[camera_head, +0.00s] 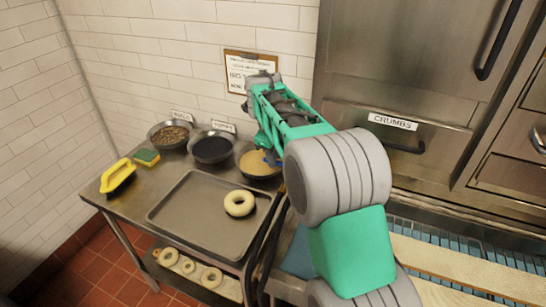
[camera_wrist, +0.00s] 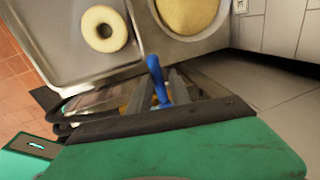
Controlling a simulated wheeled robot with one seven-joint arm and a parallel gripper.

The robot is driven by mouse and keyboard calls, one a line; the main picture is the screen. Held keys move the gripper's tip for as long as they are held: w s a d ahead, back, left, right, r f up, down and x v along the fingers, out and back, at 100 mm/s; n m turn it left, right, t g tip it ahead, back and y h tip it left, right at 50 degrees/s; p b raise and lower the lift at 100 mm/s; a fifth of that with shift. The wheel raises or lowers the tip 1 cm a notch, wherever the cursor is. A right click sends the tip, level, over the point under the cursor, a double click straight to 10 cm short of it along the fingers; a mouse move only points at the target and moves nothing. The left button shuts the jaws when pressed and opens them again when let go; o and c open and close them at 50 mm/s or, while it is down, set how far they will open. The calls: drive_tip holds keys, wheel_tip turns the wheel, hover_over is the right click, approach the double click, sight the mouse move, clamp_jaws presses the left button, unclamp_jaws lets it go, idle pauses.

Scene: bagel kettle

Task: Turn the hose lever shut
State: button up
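The blue hose lever (camera_wrist: 154,70) stands up between the grey fingers of my gripper (camera_wrist: 163,88) in the wrist view. In the head view a small blue part (camera_head: 268,157) shows just below my arm, in front of the tan-filled bowl. The fingers lie close to both sides of the lever, but I cannot tell whether they touch or grip it. The lever's base and the hose fitting are mostly hidden behind the fingers and the dark gripper bar.
A metal tray (camera_head: 180,221) with one bagel (camera_head: 239,203) lies on the steel table. Bowls of seeds (camera_head: 170,135), dark topping (camera_head: 212,148) and tan crumbs (camera_head: 258,164) stand behind it. Steel cabinets stand at right.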

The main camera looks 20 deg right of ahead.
drive_tip(key=shift+o, duration=1.1)
drive_tip(key=shift+a, duration=0.1)
drive_tip(key=v, duration=0.7)
drive_tip(key=shift+r, duration=0.4)
drive_tip(key=shift+s, duration=0.1)
drive_tip(key=s+n+t, duration=0.1)
drive_tip(key=s+n, duration=1.2)
drive_tip(key=n, duration=0.1)
drive_tip(key=s+a+f+n, duration=0.2)
drive_tip(key=s+f+n, duration=0.2)
drive_tip(key=s+n, duration=0.2)
drive_tip(key=s+a+f+n+t+y, duration=0.1)
drive_tip(key=s+a+f+n, duration=0.1)
drive_tip(key=s+n, duration=0.4)
drive_tip(key=shift+f+y, duration=0.3)
drive_tip(key=shift+f, duration=0.55)
